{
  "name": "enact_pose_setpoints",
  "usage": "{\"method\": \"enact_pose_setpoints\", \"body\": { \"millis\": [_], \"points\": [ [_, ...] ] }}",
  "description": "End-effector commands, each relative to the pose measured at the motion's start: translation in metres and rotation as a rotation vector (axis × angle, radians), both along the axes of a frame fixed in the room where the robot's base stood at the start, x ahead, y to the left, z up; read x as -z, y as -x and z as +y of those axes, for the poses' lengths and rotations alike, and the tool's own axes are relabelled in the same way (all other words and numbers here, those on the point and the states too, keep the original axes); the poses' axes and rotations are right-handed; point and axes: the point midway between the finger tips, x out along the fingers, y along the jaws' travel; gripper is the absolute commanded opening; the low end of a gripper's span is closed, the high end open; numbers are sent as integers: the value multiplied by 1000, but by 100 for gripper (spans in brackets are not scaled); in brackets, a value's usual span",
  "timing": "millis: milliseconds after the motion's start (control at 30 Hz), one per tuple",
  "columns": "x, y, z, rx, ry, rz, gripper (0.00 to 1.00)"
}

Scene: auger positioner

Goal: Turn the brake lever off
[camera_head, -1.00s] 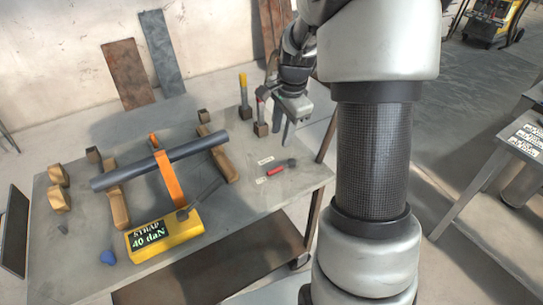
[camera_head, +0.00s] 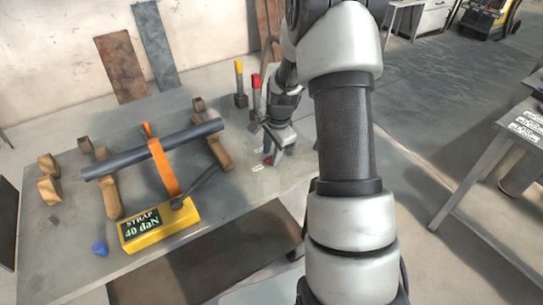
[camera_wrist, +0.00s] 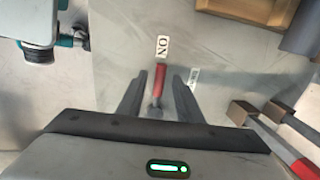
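The brake lever (camera_wrist: 159,82) has a red handle and lies low over the table, pointing at a white ON label (camera_wrist: 162,46) in the wrist view. A second label (camera_wrist: 194,77) is beside it to the right, its word too small to read surely. My gripper (camera_wrist: 160,79) is open, with one finger on each side of the lever and a narrow gap on both sides. In the head view my gripper (camera_head: 272,155) is low over the table's right part and largely hides the lever and its pivot.
Posts with yellow (camera_head: 239,70) and red (camera_head: 256,82) tops stand behind my gripper. To the left, a dark pipe (camera_head: 190,134) rests on wooden blocks under an orange strap (camera_head: 163,165). A yellow box (camera_head: 158,226) reads STRAP 40 daN.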

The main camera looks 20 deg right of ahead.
Motion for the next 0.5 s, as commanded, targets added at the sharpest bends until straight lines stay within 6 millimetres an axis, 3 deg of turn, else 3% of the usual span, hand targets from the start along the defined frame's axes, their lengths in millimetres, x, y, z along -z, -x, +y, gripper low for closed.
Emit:
{"method": "enact_pose_setpoints", "body": {
  "millis": [367,500],
  "points": [
    [6,-1,0,-1,0,0,32],
    [6,-1,0,-1,0,0,11]
  ]
}}
